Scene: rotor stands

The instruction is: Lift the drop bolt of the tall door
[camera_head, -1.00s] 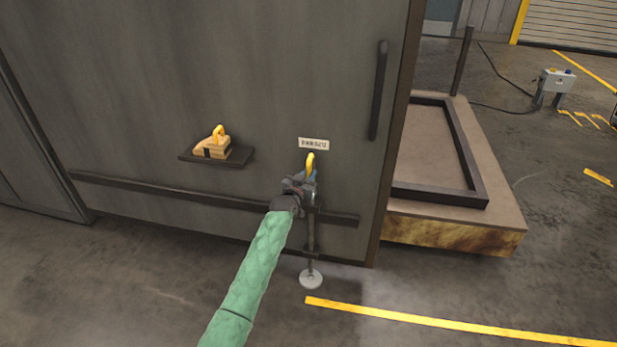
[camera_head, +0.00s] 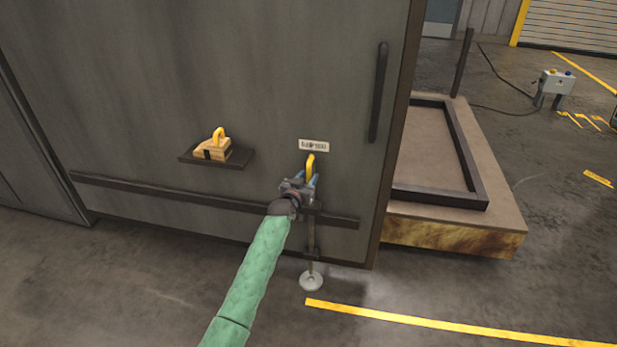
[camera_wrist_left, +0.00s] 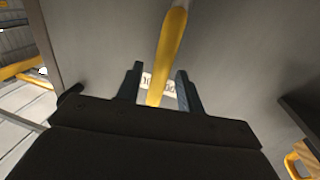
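The tall door (camera_head: 130,80) is a dark grey panel with a long vertical handle (camera_head: 378,92) near its right edge. The drop bolt (camera_head: 311,235) is a vertical rod low on the door, with its foot at a pale round floor plate (camera_head: 311,281). Its yellow handle (camera_head: 310,166) stands up at the top, and it also shows in the left wrist view (camera_wrist_left: 168,60). My left gripper (camera_head: 312,181) is at the yellow handle. In the wrist view its two fingers (camera_wrist_left: 158,88) stand apart on either side of the handle, with gaps visible. My right gripper is out of view.
A small shelf (camera_head: 243,160) on the door bears a wooden block with a yellow handle (camera_head: 216,145). A white label (camera_head: 314,145) sits above the bolt. A low platform (camera_head: 455,237) stands to the right. The floor in front is clear.

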